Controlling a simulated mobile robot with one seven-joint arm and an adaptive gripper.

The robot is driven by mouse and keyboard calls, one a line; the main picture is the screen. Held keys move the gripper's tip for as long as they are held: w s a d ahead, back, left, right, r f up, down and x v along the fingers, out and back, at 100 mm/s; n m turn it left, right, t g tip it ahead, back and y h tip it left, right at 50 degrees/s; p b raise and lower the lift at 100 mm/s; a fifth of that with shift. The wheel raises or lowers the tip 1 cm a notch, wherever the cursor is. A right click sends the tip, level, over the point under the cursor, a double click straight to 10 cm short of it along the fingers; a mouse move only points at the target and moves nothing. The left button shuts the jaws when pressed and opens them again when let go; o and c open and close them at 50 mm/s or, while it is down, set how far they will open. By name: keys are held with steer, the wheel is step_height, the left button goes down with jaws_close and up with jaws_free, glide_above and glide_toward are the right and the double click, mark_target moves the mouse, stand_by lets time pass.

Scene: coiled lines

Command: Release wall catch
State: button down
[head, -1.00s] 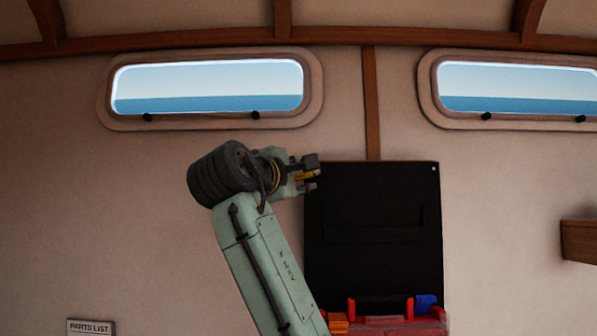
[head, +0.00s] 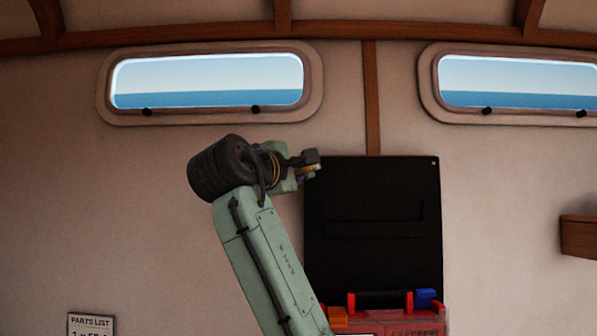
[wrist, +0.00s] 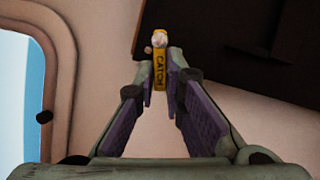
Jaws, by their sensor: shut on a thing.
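The wall catch (wrist: 160,72) is a small yellow piece lettered "CATCH", with a pale round head at its far end. It is between the fingertips of my gripper (wrist: 161,84), which is shut on it. In the head view the gripper (head: 311,162) is at the upper left corner of an upright black panel (head: 372,245), and a bit of yellow shows there. The same panel fills the upper right of the wrist view, close beyond the right finger. Whether the catch touches the panel cannot be told.
Below the panel are a red case (head: 400,328) with a dark handle, an orange block (head: 338,318) and a blue block (head: 426,298). Two windows (head: 207,86) are above. A wooden shelf (head: 580,236) is at the right. The wall at the left is bare apart from a parts list (head: 91,325).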

steer(key=m, duration=0.1)
steer(key=r+m+g, duration=0.1)
steer(key=m, duration=0.1)
steer(key=c, duration=1.7)
jaws_free()
steer(key=v, duration=1.2)
